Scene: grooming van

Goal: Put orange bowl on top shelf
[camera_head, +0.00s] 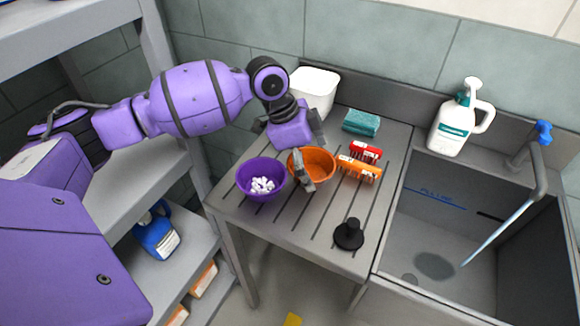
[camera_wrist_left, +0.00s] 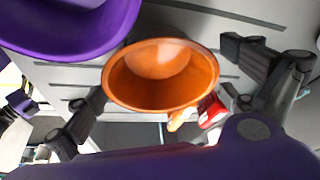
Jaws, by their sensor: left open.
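The orange bowl (camera_head: 318,163) stands upright and empty on the grooved drainboard. It also shows in the left wrist view (camera_wrist_left: 160,78), between the spread fingers. My left gripper (camera_head: 309,152) is open at the bowl, with one finger over its near left side and the other by its far side. I cannot tell whether the fingers touch it. In the wrist view the left gripper (camera_wrist_left: 165,75) holds nothing. The grey shelf unit is at the left, and its top shelf (camera_head: 75,22) shows partly at the upper left. My right gripper is not in view.
A purple bowl (camera_head: 262,181) with white pieces stands close left of the orange bowl. Red (camera_head: 366,151) and orange (camera_head: 360,168) brushes lie at its right. A teal sponge (camera_head: 361,122), white container (camera_head: 315,88) and black knob-like object (camera_head: 348,234) are nearby. The sink (camera_head: 390,230) is right.

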